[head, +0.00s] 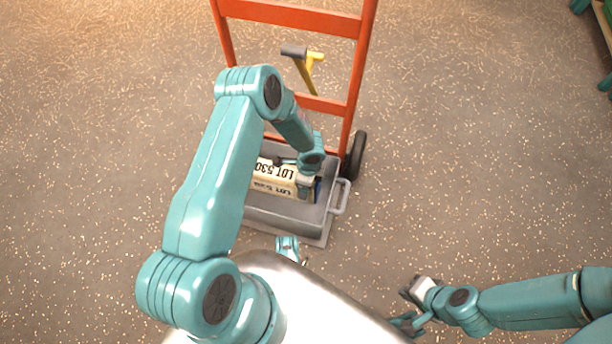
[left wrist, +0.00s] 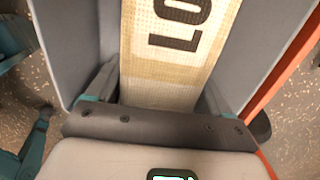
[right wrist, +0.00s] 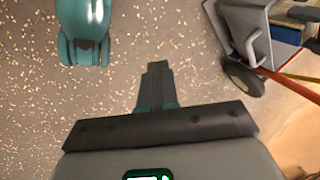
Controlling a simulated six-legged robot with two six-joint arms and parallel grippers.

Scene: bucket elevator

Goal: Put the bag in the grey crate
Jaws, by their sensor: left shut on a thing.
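The bag (head: 272,184) is pale beige with black LOT lettering and lies inside the grey crate (head: 290,231). My left gripper (head: 304,190) reaches down into the crate at the bag's right end and is shut on it. In the left wrist view the bag (left wrist: 178,45) runs up between the two fingers, with grey crate walls on both sides. My left arm hides part of the bag and the crate's left side. My right gripper (head: 409,290) is away from the crate, low and to the right; in the right wrist view its fingers (right wrist: 157,85) are together and empty.
The crate stands at the foot of an orange hand truck (head: 290,15) with a black wheel (head: 354,155). A grey and yellow tool-like thing (head: 306,65) shows behind its frame. A green-framed thing (head: 604,30) is at the far right.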

